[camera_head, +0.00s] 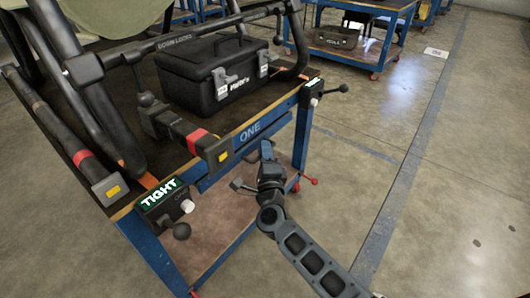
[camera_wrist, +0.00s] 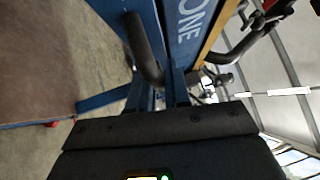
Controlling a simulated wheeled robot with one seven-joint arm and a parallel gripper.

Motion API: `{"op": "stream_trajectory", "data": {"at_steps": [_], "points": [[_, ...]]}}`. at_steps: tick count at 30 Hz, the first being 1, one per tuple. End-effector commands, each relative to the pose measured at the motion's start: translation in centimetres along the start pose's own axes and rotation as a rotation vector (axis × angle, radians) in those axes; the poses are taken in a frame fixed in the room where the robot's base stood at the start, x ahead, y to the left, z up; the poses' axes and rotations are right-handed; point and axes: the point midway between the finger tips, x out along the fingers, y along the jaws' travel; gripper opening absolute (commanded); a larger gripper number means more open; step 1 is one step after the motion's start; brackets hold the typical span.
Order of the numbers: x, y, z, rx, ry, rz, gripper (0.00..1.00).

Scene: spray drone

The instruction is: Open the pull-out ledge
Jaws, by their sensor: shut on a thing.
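The blue workbench front marked "ONE" (camera_head: 249,131) has a blue bar (camera_head: 215,177) along its lower front edge, which appears to be the pull-out ledge. My gripper (camera_head: 267,150) is at the right part of this front, below the bench top. In the wrist view a black bent handle (camera_wrist: 146,50) runs along the blue panel (camera_wrist: 190,30) toward my gripper's jaws. My gripper is shut on this handle, though the wide dark gripper body (camera_wrist: 160,140) hides most of the contact. How far the ledge stands out is hard to tell.
A black toolbox (camera_head: 215,75) and a drone with black arms (camera_head: 85,70) stand on the bench. "TIGHT" clamps with black knobs stick out at the front left (camera_head: 165,200) and right (camera_head: 313,88) corners. The floor to the right (camera_head: 440,200) is clear.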

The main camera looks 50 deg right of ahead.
Motion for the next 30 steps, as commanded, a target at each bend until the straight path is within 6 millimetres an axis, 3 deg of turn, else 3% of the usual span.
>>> {"op": "stream_trajectory", "data": {"at_steps": [20,25,30], "points": [[-0.6,-0.1,-0.5,-0.002,-0.001,0.002,0.0],[-2.5,-0.7,-2.5,-0.003,0.0,0.004,0.0],[-5.8,-1.5,-5.7,-0.005,0.002,0.005,0.0]]}}
